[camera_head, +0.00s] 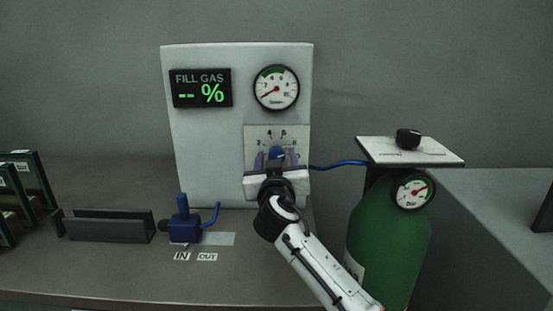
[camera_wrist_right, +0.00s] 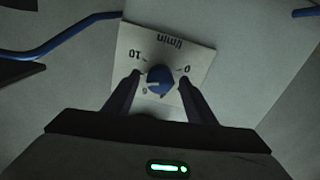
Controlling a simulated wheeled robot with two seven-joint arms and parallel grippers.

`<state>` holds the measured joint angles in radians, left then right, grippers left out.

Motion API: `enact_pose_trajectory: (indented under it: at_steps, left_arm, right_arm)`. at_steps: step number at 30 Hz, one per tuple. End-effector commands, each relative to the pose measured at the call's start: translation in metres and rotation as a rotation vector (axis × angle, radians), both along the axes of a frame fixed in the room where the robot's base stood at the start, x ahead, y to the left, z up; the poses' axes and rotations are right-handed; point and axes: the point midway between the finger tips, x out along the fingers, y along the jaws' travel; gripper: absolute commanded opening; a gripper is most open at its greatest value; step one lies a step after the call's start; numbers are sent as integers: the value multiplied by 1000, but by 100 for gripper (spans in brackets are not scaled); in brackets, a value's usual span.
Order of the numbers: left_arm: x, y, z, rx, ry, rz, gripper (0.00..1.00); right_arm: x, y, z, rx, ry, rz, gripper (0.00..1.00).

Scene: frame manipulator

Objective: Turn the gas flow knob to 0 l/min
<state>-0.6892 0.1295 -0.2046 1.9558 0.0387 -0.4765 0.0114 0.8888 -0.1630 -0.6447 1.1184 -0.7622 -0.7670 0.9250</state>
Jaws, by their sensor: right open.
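In the right wrist view the knob (camera_wrist_right: 160,79) sits in the middle of the plate (camera_wrist_right: 190,55), which reads "l/min", "0" and "10". A pale mark on the knob points away from the 0. My right gripper (camera_wrist_right: 157,92) is open, with one finger on each side of the knob; I cannot tell whether they touch it. In the head view the right gripper (camera_head: 276,161) partly covers the dial. My left gripper is not in view.
The panel has a "FILL GAS" display (camera_head: 201,88) showing "-- %" and a round gauge (camera_head: 276,88). A blue valve (camera_head: 184,225) and a dark holder (camera_head: 108,226) stand on the bench at left. A green gas cylinder (camera_head: 390,245) stands at right, joined by a blue hose (camera_head: 338,164).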

Motion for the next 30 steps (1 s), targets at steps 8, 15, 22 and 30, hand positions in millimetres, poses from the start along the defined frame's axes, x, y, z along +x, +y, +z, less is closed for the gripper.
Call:
enact_pose_trajectory:
  at_steps: [8, 15, 22, 30]
  left_arm:
    - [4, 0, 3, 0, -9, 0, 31]
    - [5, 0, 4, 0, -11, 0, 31]
    - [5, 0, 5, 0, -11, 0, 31]
    - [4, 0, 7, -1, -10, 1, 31]
  right_arm:
    - [0, 0, 0, 0, 0, 0, 23]
    - [0, 0, 0, -5, 0, 0, 9]
    - [0, 0, 0, -67, 1, 0, 9]
    - [0, 0, 0, -262, 1, 0, 9]
